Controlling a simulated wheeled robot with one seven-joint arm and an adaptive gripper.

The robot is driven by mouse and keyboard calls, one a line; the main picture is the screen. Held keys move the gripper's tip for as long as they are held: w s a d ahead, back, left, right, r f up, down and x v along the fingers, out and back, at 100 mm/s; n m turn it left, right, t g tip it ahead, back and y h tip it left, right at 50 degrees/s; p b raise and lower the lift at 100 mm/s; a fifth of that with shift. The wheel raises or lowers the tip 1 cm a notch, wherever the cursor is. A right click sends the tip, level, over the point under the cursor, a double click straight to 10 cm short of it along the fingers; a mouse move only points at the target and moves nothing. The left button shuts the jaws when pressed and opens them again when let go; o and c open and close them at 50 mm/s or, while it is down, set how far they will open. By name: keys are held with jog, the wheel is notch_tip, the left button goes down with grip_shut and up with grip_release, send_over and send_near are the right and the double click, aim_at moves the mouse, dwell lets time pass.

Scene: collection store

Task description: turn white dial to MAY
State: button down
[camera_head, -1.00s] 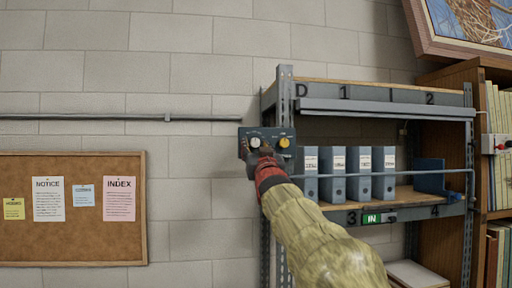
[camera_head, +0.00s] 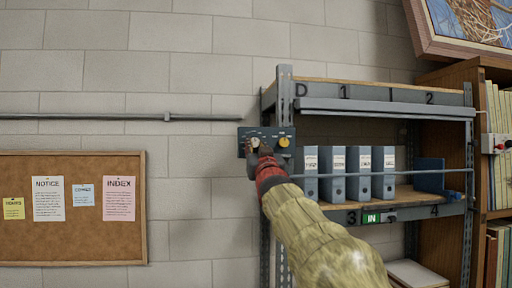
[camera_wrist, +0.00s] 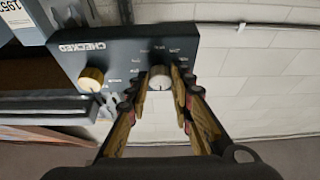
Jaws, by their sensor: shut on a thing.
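The white dial (camera_wrist: 160,82) sits on a dark blue-grey control panel (camera_wrist: 120,50) fixed to the wall beside the shelf. Small labels ring the dial, too small to read. In the wrist view a dark mark shows on the dial's face. A yellow dial (camera_wrist: 92,79) is on the same panel; it also shows in the head view (camera_head: 284,142). My gripper (camera_wrist: 160,88) is shut on the white dial, one finger on each side. In the head view my gripper (camera_head: 258,151) partly covers the white dial.
A grey metal shelf (camera_head: 284,100) with blue binders (camera_head: 333,174) stands to the right of the panel. A cork board (camera_head: 100,242) with paper notices hangs at left. A thin pipe (camera_head: 100,116) runs along the wall. A framed picture (camera_head: 430,35) is at upper right.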

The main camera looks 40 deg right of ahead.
jog(key=shift+d+n, duration=0.1)
jog(key=shift+n, duration=0.4)
jog(key=n+y+p, duration=0.1)
jog(key=n+p, duration=0.1)
jog(key=p, duration=0.1)
jog(key=n+t+y+p, duration=0.1)
jog(key=n, duration=0.1)
jog(key=shift+s+d+r+y, duration=0.1)
jog(key=shift+r+y, duration=0.15)
jog(key=shift+y, duration=0.05)
jog(key=shift+f+n+y+p, duration=0.1)
jog(key=shift+n+y+p, duration=0.6)
jog(key=shift+n+p, duration=0.75)
jog(key=shift+n, duration=0.25)
jog(key=c, duration=1.5)
grip_release()
jog(key=shift+f, duration=0.1)
jog(key=shift+c, duration=0.2)
